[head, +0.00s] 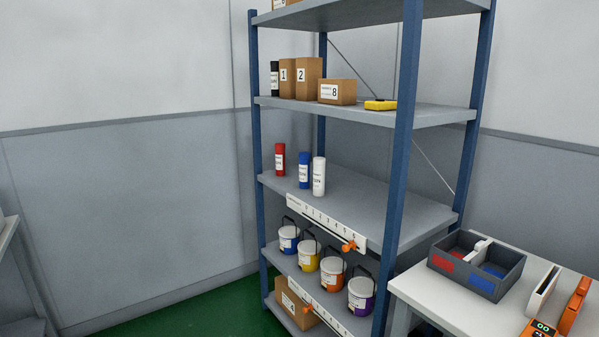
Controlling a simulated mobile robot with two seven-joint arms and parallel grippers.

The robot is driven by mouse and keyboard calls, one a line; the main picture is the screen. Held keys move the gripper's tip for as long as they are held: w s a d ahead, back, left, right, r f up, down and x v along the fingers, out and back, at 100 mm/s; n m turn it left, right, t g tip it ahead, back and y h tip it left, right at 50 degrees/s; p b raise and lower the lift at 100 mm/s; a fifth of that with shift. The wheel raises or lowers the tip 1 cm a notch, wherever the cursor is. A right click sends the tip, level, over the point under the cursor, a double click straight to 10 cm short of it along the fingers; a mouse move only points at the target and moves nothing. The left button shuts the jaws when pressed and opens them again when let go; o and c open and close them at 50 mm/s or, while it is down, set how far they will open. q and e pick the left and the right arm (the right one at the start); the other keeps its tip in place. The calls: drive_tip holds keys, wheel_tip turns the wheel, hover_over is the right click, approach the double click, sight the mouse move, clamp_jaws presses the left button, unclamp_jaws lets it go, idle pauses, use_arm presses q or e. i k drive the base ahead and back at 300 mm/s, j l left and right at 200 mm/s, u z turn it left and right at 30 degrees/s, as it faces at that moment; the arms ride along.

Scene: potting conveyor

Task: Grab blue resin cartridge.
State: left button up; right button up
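The blue resin cartridge (304,170) stands upright on the middle shelf of the rack, with a white label on its front. A red cartridge (280,159) stands to its left, and a white cartridge (319,176) stands close on its right and slightly nearer. Neither of my grippers shows in the head view.
The rack's middle shelf (390,208) is bare right of the cartridges. A blue upright post (403,130) stands in front. Paint buckets (333,274) fill the shelf below; boxes (309,77) sit above. A table (420,292) at right holds a divided tray (452,277). Green floor (215,312) is open at left.

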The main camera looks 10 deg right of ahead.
sight(304, 157)
drive_tip(key=z, duration=0.65)
drive_tip(key=i+j+z, duration=0.15)
drive_tip(key=z, duration=0.15)
drive_tip(key=i+j+z, duration=0.15)
drive_tip(key=j+z, duration=0.2)
drive_tip(key=i+j+z, duration=0.1)
drive_tip(key=j+z, duration=0.2)
drive_tip(key=i+j+z, duration=0.15)
drive_tip(key=j, duration=0.45)
drive_tip(key=j+z, duration=0.15)
drive_tip(key=j, duration=0.45)
